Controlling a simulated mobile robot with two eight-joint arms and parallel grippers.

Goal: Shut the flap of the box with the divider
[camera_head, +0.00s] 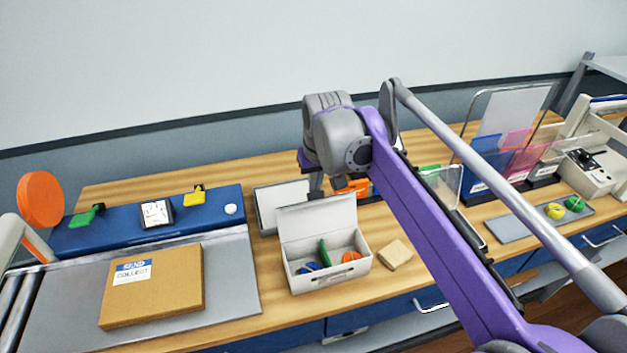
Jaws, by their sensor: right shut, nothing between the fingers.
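A white box (330,276) stands on the wooden table in the middle of the view. Its flap (317,218) is up, leaning back at the rear edge, so the inside shows. My right arm reaches in from the right. My right gripper (315,188) is shut and empty, pointing down behind the top edge of the flap. Its fingertips are partly hidden, and I cannot tell whether it touches the flap. My left gripper is not in view.
A grey panel (275,208) stands behind the box. A small tan block (395,254) lies to its right. A brown carton (155,288) lies on a grey surface at the left. Clear holders with coloured cards (518,140) and a grey tray (515,228) are at the right.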

